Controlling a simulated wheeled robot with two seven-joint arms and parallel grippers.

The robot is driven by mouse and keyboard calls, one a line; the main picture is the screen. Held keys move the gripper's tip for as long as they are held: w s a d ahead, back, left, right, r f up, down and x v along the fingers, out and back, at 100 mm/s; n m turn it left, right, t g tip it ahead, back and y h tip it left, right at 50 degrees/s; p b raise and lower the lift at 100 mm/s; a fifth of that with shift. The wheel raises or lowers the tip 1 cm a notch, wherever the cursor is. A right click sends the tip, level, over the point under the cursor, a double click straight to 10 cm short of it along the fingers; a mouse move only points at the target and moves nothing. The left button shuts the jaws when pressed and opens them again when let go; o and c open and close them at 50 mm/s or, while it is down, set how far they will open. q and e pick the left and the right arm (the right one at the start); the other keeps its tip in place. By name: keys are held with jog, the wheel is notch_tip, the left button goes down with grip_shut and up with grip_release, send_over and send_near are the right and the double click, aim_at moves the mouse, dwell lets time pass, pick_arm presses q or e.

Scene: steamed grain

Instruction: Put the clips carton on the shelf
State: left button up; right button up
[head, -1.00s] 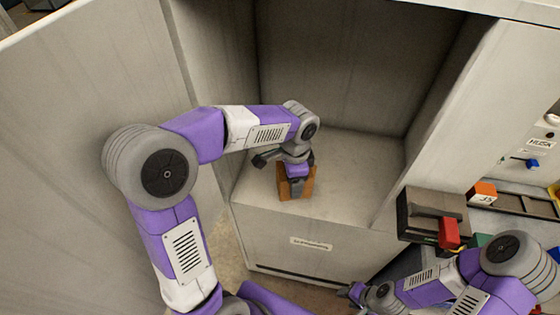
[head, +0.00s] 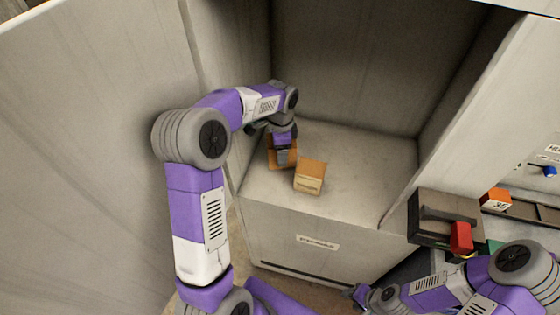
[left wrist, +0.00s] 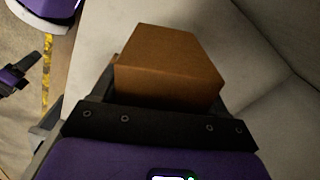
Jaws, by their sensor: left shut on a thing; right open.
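My left gripper (head: 283,158) is shut on a brown carton (head: 271,150) inside the cabinet bay, at the left part of the pale shelf (head: 365,170). The gripper hides much of this carton. In the left wrist view the brown carton (left wrist: 168,62) sits between the fingers, and whether it touches the shelf I cannot tell. A second tan carton (head: 310,177) stands on the shelf just right of the gripper, with a label too small to read. Which one is the clips carton I cannot tell. My right gripper (head: 366,297) is open and empty, low in front of the cabinet.
The bay's side walls and a large open door panel (head: 80,130) on the left bound the space. A dark box (head: 430,205) with a red block (head: 461,237) and an orange block (head: 496,199) lie on the right. The shelf's right half is clear.

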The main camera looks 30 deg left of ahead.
pick_arm(q)
notch_tip(320, 180, down, 6)
jog(key=shift+r+b, duration=0.15)
jog(key=shift+b, duration=0.5)
jog(key=shift+w+a, duration=0.1)
jog(key=shift+f, duration=0.2)
jog(key=o, duration=1.3)
notch_tip(320, 180, up, 12)
jog(key=p, duration=0.2)
jog(key=shift+r+p, duration=0.15)
jog(key=shift+p, duration=0.2)
